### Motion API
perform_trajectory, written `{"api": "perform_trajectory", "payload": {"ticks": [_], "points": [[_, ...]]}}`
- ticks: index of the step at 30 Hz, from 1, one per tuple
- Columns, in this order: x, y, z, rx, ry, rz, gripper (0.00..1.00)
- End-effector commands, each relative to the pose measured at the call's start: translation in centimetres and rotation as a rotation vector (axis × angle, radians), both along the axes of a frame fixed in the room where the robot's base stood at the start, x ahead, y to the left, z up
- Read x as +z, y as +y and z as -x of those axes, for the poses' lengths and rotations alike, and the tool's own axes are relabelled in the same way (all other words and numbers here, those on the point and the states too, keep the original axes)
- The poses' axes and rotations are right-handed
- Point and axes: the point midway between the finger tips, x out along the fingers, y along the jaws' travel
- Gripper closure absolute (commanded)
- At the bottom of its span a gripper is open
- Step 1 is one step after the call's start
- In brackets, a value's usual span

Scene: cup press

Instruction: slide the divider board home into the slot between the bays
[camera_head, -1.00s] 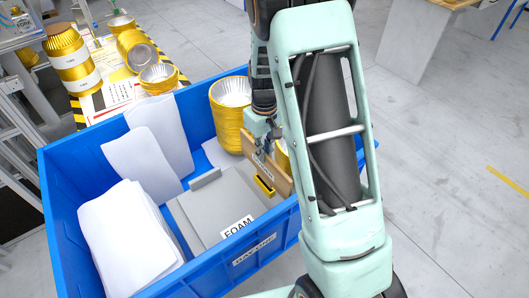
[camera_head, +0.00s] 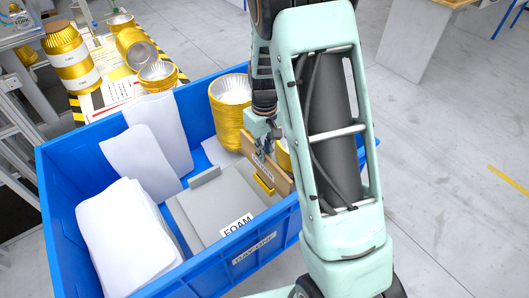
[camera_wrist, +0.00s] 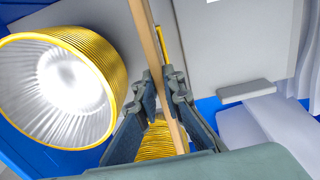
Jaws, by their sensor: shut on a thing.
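The brown divider board (camera_head: 279,178) stands on edge inside the blue crate (camera_head: 80,240), between the grey foam side and the gold cups at the right. My gripper (camera_head: 265,143) is shut on its upper part. In the wrist view the board (camera_wrist: 154,45) runs edge-on between the two fingers of my gripper (camera_wrist: 164,85). A small yellow piece (camera_head: 264,185) shows at the board's lower side, partly covered. My arm hides the board's right end, and I cannot see the slot clearly or tell whether the board is in it.
A tall stack of gold cups (camera_head: 229,115) stands close to my gripper and shows large in the wrist view (camera_wrist: 65,90). Grey foam (camera_head: 215,205) marked FOAM lies left of the board. White sheets (camera_head: 125,235) fill the crate's left.

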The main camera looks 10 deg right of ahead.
Motion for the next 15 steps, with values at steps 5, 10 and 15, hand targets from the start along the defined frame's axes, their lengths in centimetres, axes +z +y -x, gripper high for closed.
{"api": "perform_trajectory", "payload": {"ticks": [5,10,15], "points": [[-0.5,0.0,0.0,0.0,0.0,0.0,1.0],[-1.0,0.0,0.0,0.0,0.0,0.0,1.0],[-1.4,0.0,0.0,0.0,-0.001,0.0,1.0]]}}
